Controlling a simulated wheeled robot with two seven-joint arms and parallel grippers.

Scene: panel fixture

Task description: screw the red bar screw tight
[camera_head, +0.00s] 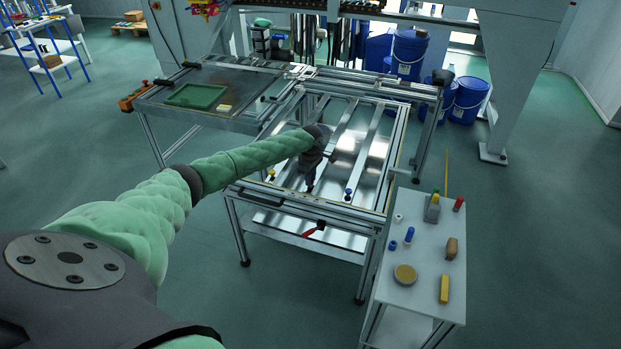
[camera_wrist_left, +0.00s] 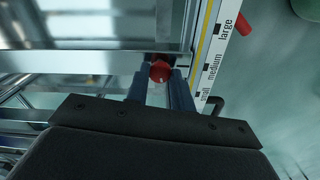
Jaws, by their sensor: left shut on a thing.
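The red bar screw (camera_wrist_left: 160,70) shows in the left wrist view as a red knob between my two fingers, next to a metal rail. My left gripper (camera_wrist_left: 161,82) is shut on it. In the head view my left gripper (camera_head: 311,187) points down at the front rail of the panel fixture (camera_head: 355,207), and it hides the red screw there. A yellow screw (camera_head: 271,174) stands left of the gripper on the front rail, and a blue screw (camera_head: 348,193) stands to its right. My right gripper is not in view.
A red-handled thing (camera_head: 314,230) shows below the front rail. A small white table (camera_head: 420,262) with several loose items stands at the right. A scale marked small, medium, large (camera_wrist_left: 209,65) runs beside the fingers. A green tray (camera_head: 195,96) lies at the back left.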

